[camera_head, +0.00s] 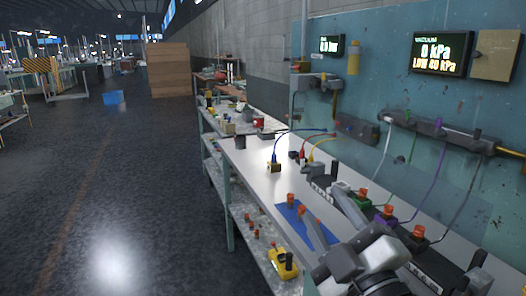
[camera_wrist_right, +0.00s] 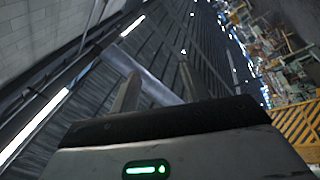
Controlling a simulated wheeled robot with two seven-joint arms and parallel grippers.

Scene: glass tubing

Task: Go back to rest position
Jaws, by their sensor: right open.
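My right gripper (camera_head: 320,200) reaches in from the lower right, above the workbench (camera_head: 250,163), with its two grey fingers apart and nothing seen between them. In the right wrist view the same gripper (camera_wrist_right: 156,72) shows two spread fingers against the ceiling, with no object between them. A blue mat (camera_head: 288,213) lies on the bench behind the fingers, with orange-capped pieces (camera_head: 291,199) at it. Part of the mat is hidden by the gripper. My left gripper is not in view.
A vacuum display (camera_head: 443,53) reads 0 kPa. A yellow tool (camera_head: 283,262) lies on the lower shelf.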

